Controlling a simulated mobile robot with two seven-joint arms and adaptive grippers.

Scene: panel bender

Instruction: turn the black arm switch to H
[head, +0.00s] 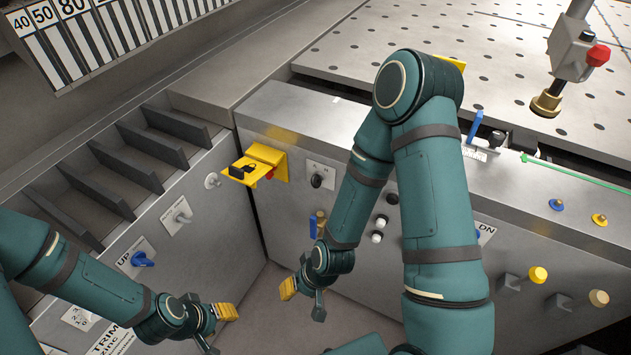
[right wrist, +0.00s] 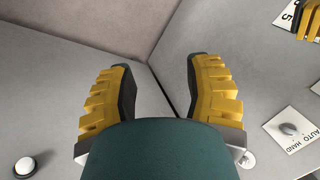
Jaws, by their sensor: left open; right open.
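A small black switch (head: 317,180) sits on a pale lettered plate on the grey front panel, right of the yellow bracket; its letters and setting are too small to read. My right gripper (head: 303,297) is open and empty, below that switch and in front of the panel. In the right wrist view its yellow fingers (right wrist: 160,75) are apart with nothing between them. That view also shows a grey switch (right wrist: 288,129) on a plate marked AUTO and HAND. My left gripper (head: 219,329) is open and empty at the lower left, apart from the panels.
A yellow bracket (head: 267,160) with a black part sticks out near the panel corner. A blue switch (head: 143,259) and a grey switch (head: 182,217) are on the left panel. Yellow knobs (head: 538,274) protrude at right. My right arm hides part of the front panel.

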